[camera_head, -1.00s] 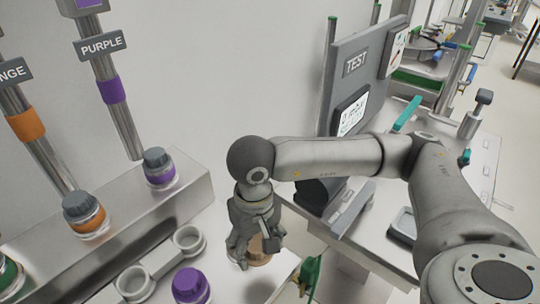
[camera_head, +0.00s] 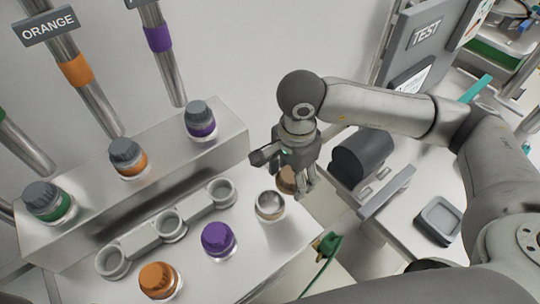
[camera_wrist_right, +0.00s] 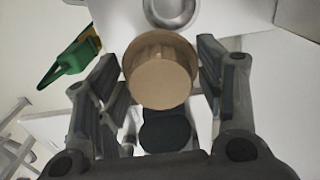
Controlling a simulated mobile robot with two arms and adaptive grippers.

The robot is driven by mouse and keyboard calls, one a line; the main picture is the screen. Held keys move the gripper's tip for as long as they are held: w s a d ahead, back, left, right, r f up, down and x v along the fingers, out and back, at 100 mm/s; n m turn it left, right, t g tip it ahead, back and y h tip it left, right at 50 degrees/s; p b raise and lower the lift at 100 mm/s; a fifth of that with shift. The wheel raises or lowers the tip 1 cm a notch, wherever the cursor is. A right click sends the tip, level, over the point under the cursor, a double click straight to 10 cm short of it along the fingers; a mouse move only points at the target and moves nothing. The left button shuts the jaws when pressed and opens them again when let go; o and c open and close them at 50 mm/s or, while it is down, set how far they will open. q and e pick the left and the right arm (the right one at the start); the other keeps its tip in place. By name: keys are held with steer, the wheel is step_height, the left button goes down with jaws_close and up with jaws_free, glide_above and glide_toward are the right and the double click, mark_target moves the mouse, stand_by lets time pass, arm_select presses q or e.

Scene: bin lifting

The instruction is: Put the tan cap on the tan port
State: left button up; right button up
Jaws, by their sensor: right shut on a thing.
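The tan cap (camera_wrist_right: 160,75) sits between the fingers of my right gripper (camera_head: 297,188), which is shut on it. In the head view the cap (camera_head: 287,180) is partly hidden by the fingers. An uncapped round metal port (camera_head: 270,205) with a clear rim stands on the white surface, just below and left of the gripper in the picture. Its rim also shows at the top of the right wrist view (camera_wrist_right: 172,10). The cap is apart from it. No tan mark on the port is clear. My left gripper is not in view.
Purple (camera_head: 218,240) and orange (camera_head: 158,280) capped ports stand left of the open port. A grey holder (camera_head: 168,225) with round empty cups lies behind them. A metal ledge (camera_head: 80,235) carries grey-capped jars. A green clamp-like part (camera_head: 328,247) is at the front right.

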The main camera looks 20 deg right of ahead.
mark_target(281, 174)
steer(key=m+p, duration=0.1)
steer(key=m, duration=0.1)
steer(key=r+m, duration=0.1)
steer(key=m, duration=0.1)
steer(key=shift+w+a+r+p, duration=0.2)
steer(key=shift+a+p, duration=0.15)
steer(key=shift+a, duration=0.05)
steer(key=m, duration=0.2)
steer(key=a+r+m+p, duration=0.1)
steer(key=m, duration=0.1)
steer(key=m+p, duration=0.1)
steer(key=shift+w+a+r+m, duration=0.15)
steer(key=shift+m, duration=0.25)
steer(key=m+p, duration=0.1)
steer(key=m, duration=0.1)
steer(key=a+r+m+p, duration=0.1)
steer(key=m, duration=0.2)
steer(key=shift+a+r+p, duration=0.1)
steer(key=shift+p, duration=0.25)
steer(key=f+m, duration=0.2)
steer(key=m, duration=0.1)
steer(key=a+f+m+b, duration=0.1)
steer(key=f+m, duration=0.1)
steer(key=shift+w+a+f+m, duration=0.15)
steer(key=shift+f+m, duration=0.1)
steer(key=shift+m, duration=0.15)
steer(key=shift+r, duration=0.25)
steer(key=shift+f, duration=0.15)
steer(key=shift+f+b, duration=1.45)
steer(key=shift+b, duration=0.4)
